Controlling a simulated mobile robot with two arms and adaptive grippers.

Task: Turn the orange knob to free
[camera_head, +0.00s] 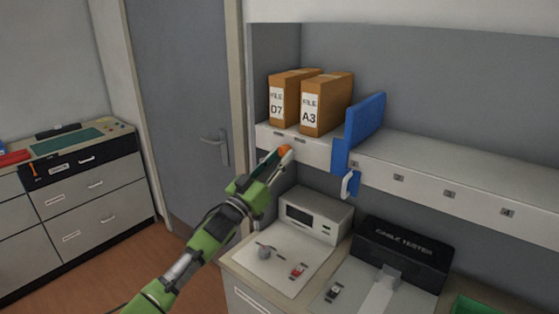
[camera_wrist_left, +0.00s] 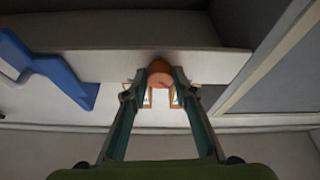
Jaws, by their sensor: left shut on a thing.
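The orange knob (camera_head: 284,149) sits on the front face of the white shelf, below the file boxes. In the left wrist view the orange knob (camera_wrist_left: 160,74) is between my fingertips. My left gripper (camera_head: 283,157) is shut on the knob, its arm reaching up from the lower left. In the wrist view my left gripper (camera_wrist_left: 160,80) has a finger on each side of the knob. Any marking around the knob is hidden by the gripper. My right gripper is in neither view.
Two brown file boxes, D7 (camera_head: 289,99) and A3 (camera_head: 325,105), stand on the shelf (camera_head: 430,185). A blue bracket (camera_head: 364,128) with a white handle is to the right. Below are a grey device (camera_head: 316,216) and a black cable tester (camera_head: 402,252) on the bench.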

